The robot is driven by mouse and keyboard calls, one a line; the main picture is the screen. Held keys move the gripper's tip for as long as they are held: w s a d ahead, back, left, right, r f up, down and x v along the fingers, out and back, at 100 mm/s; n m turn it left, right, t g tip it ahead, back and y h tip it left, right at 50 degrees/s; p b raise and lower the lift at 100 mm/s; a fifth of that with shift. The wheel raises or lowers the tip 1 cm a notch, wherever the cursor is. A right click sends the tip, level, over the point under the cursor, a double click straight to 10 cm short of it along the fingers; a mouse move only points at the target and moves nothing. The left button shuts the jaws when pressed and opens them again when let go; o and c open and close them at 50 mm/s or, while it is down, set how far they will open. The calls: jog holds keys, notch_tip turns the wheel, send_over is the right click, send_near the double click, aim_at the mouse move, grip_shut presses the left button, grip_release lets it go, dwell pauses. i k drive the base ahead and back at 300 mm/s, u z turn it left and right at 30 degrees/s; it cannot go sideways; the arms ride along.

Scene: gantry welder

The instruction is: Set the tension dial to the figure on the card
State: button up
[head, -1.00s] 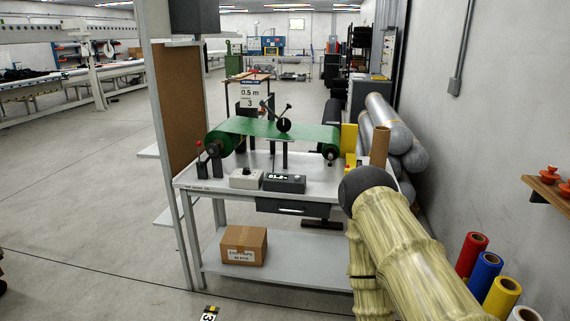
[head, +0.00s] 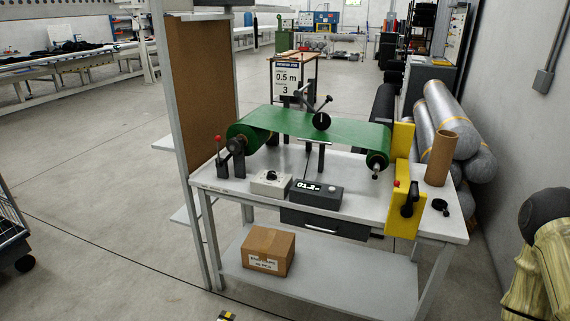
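A white card (head: 286,80) stands behind the bench, with "0.5 m" and a "3" below it; its smaller print is too small to read. A small beige box with a dark dial (head: 271,176) sits on the bench's front edge; its scale and pointer setting cannot be read. I cannot tell for sure that this is the tension dial. Beside it, a dark box with a lit display (head: 308,187) seems to read about 01.2. A green belt (head: 310,125) runs between two rollers above them.
A yellow housing (head: 404,205) with a black lever stands at the bench's right end. A brown tube (head: 441,158) stands upright behind it. A cardboard box (head: 268,250) sits on the lower shelf. The floor before the bench is largely clear.

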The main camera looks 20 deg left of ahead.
aim_at(272, 175)
jog(key=u, duration=0.45)
jog(key=i, duration=0.8)
jog(key=u, duration=0.75)
